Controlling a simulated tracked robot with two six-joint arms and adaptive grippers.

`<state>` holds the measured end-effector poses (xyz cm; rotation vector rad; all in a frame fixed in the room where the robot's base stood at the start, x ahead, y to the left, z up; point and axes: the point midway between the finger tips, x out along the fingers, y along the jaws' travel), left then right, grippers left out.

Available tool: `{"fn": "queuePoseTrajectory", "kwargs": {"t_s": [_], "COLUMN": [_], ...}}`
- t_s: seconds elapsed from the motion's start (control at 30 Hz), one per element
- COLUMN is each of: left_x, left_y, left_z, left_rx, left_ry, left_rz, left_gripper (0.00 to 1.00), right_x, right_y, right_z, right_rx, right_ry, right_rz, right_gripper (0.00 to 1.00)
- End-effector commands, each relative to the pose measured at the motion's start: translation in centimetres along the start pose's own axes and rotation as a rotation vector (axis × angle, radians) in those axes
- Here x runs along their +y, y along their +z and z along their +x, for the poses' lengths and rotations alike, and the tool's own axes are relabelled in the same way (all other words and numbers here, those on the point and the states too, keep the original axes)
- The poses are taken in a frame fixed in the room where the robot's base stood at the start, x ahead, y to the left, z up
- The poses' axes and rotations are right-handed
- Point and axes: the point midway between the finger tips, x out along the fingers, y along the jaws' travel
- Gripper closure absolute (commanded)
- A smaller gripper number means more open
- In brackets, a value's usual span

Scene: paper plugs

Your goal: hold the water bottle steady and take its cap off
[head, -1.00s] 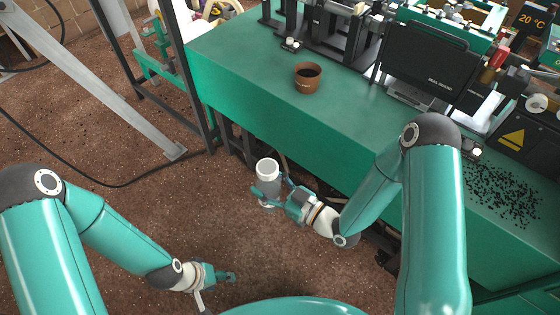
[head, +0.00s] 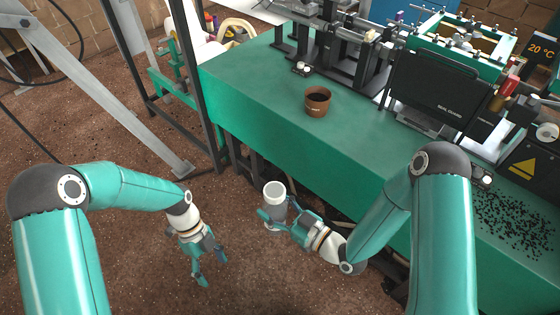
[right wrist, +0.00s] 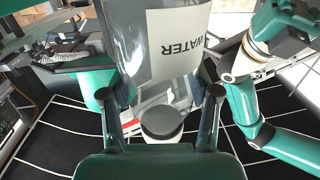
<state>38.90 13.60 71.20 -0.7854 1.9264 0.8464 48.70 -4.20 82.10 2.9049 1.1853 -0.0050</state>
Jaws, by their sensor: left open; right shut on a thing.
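The water bottle (head: 275,189) is a pale cylinder with a light grey top in the head view, in front of the green bench. In the right wrist view the clear bottle (right wrist: 180,45) carries a white label reading WATER. My right gripper (head: 272,217) is shut around its side; its two fingers also flank it in the right wrist view (right wrist: 162,100). A dark round disc (right wrist: 162,121) shows between the fingers; I cannot tell whether it is the cap. My left gripper (head: 212,268) is open and empty, lower left of the bottle and apart from it.
The green bench (head: 270,95) bears a brown cup (head: 317,101), machinery and scattered dark granules (head: 515,218). A grey metal leg (head: 110,100) and dark frame posts stand at the left. The brown floor between my arms is clear.

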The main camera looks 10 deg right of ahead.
Motion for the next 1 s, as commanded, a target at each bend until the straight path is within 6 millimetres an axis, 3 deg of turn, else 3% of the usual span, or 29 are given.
{"fn": "queuePoseTrajectory", "kwargs": {"t_s": [0.03,0.1,0.27,0.5,0.63,0.8,1.0], "left_x": [-1.5,-3.0,-6.0,-9.8,-11.6,-12.1,-12.2], "left_y": [-0.1,-0.7,-3.2,-10.1,-14.5,-19.2,-21.1], "left_z": [-2.5,-5.6,-12.6,-21.3,-24.2,-24.9,-24.5], "left_rx": [-0.040,-0.083,-0.186,-0.362,-0.446,-0.494,-0.509], "left_ry": [0.009,0.039,0.086,0.063,0.002,-0.017,-0.014], "left_rz": [0.139,0.321,0.632,0.861,0.932,1.014,1.052], "left_gripper": [0.27,0.27,0.27,0.27,0.27,0.27,0.27], "right_x": [0.0,0.0,0.0,0.0,0.0,0.0,0.0], "right_y": [0.0,0.0,0.0,0.0,0.0,0.0,0.0], "right_z": [0.0,0.0,0.0,0.0,0.0,0.0,0.0], "right_rx": [0.001,0.001,0.001,0.001,0.000,0.001,0.000], "right_ry": [0.000,0.000,0.000,-0.001,-0.001,-0.001,-0.001], "right_rz": [0.000,0.000,0.000,0.000,0.000,0.000,0.000], "right_gripper": [1.00,1.00,1.00,1.00,1.00,1.00,1.00]}}
